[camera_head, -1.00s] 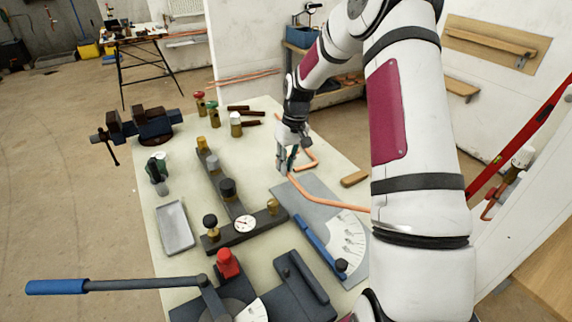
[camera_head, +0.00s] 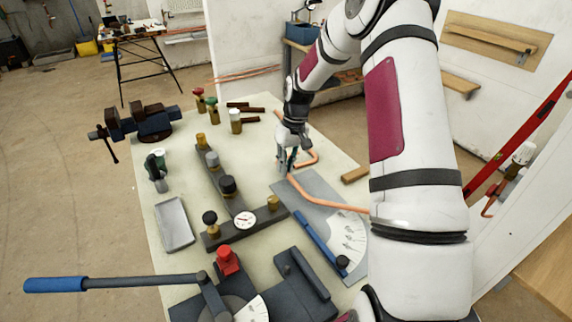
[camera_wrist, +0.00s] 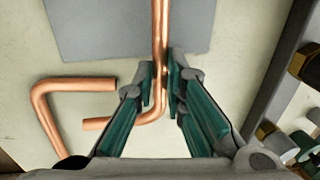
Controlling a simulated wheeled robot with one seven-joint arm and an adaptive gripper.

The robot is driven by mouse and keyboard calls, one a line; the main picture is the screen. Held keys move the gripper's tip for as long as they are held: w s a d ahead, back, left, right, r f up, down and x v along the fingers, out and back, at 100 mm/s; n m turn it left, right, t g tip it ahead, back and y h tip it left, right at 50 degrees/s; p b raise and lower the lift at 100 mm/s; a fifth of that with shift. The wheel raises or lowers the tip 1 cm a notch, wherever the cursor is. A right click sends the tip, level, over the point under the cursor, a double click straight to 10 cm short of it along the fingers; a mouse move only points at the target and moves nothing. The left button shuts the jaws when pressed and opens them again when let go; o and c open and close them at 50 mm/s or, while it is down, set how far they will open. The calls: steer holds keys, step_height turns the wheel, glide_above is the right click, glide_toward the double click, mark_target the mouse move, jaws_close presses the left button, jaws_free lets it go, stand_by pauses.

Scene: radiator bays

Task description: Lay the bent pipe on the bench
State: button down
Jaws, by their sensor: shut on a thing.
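The bent copper pipe (camera_head: 328,200) reaches from my gripper (camera_head: 286,170) toward the right, over the grey angle plate, until my arm hides it. In the wrist view the pipe (camera_wrist: 160,28) runs down between the teal fingers of my gripper (camera_wrist: 160,76), then bends left to a short open end. My gripper is shut on it. The bench (camera_head: 180,279) has a pale top below. I cannot tell whether the pipe touches it or hangs just above.
A second bent copper pipe (camera_wrist: 42,98) lies left of the held one in the wrist view. The grey plate (camera_head: 312,188) with a protractor scale, a gauge fixture (camera_head: 230,202), a grey tray (camera_head: 174,224), a vise (camera_head: 146,122) and a wooden block (camera_head: 355,174) are on the bench.

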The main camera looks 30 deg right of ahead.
steer(key=shift+f, duration=0.5)
stand_by(0.3)
steer(key=c, duration=1.6)
jaws_free()
steer(key=shift+o, duration=0.2)
step_height(320, 180, up, 12)
steer(key=d, duration=0.2)
